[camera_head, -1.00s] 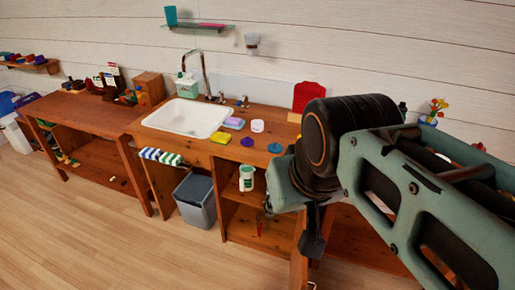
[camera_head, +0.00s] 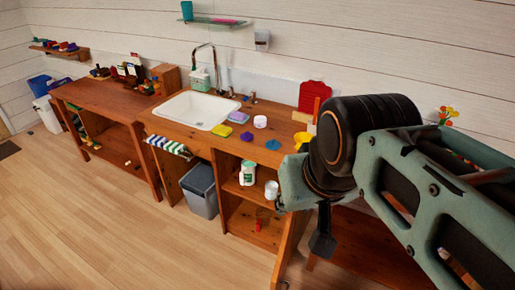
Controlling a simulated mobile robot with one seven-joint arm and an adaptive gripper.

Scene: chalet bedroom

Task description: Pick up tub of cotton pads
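A small white round tub (camera_head: 260,121) stands on the wooden counter (camera_head: 215,139), right of the sink; it may be the tub of cotton pads, but no label is readable. A white and green container (camera_head: 248,172) and a white cup-like tub (camera_head: 271,189) stand on the open shelf below the counter. My gripper (camera_head: 322,240) hangs in front of the counter's right part, to the right of these things and apart from the white tub. Only a dark finger part shows; the rest is hidden by my arm, so its opening cannot be judged.
A white sink (camera_head: 197,111) is set in the counter. A pink-purple sponge (camera_head: 237,117), a yellow-green sponge (camera_head: 222,131), a purple item (camera_head: 246,136) and a blue disc (camera_head: 273,144) lie near the tub. A grey bin (camera_head: 200,190) stands below.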

